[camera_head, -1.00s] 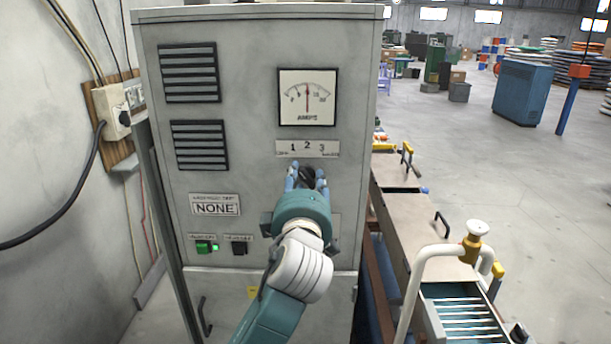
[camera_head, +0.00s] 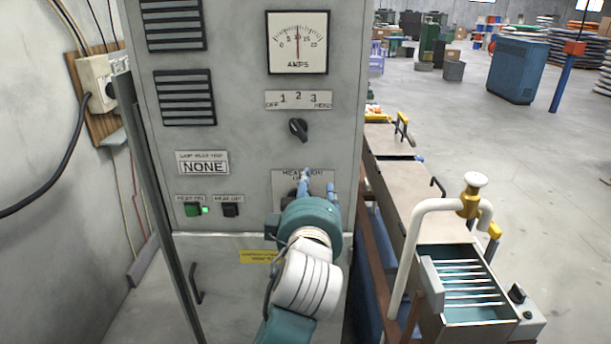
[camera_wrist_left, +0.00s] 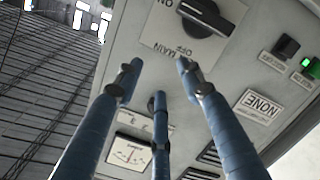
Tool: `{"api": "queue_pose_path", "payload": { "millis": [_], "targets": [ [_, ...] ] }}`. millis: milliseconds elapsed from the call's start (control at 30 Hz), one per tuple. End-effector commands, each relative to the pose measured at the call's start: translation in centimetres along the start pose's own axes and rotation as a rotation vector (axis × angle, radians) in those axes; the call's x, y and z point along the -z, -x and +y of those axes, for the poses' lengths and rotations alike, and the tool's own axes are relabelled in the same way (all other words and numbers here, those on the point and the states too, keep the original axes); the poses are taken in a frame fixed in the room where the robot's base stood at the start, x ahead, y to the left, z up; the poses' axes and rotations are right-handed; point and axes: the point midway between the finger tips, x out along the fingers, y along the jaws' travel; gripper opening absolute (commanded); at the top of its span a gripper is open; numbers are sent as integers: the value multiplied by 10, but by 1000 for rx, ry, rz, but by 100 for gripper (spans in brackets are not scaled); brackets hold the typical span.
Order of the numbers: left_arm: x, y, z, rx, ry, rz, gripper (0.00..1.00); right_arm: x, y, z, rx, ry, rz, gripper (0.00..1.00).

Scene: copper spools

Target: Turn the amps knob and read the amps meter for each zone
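The amps meter (camera_head: 297,42) is a white dial on the grey cabinet, its needle near the 10 mark. Below it is a label plate (camera_head: 299,100) reading OFF, 1, 2, 3. The black amps knob (camera_head: 298,129) stands uncovered under the plate; I cannot tell its setting clearly. My left gripper (camera_head: 319,186) is below the knob, in front of the main switch, fingers spread and empty. In the left wrist view, upside down, its blue fingers (camera_wrist_left: 158,72) stand apart. The main switch (camera_wrist_left: 207,18) lies beyond them, and the meter (camera_wrist_left: 130,152) is partly covered. My right gripper is out of view.
A lit green button (camera_head: 193,209) and a black button (camera_head: 230,210) sit left of my gripper, below a NONE sign (camera_head: 203,166). A bench (camera_head: 400,180) with a white curved pipe (camera_head: 402,262) and a slatted tray (camera_head: 465,318) stands right of the cabinet.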

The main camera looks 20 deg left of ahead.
Motion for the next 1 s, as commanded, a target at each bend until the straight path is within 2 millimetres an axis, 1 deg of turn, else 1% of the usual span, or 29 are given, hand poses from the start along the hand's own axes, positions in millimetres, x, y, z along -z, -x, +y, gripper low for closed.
{"api": "queue_pose_path", "payload": {
  "millis": [33, 500, 767, 1000],
  "targets": [
    [-8, -4, -9, 8, -22, -10, 39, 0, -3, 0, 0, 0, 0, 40],
    [-72, -32, -72, 65, -202, -111, 39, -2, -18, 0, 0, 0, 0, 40],
    [-107, -43, -110, 91, -291, -169, 39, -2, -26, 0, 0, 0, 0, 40],
    [-137, -50, -146, 115, -368, -225, 39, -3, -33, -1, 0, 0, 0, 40]
  ]
}}
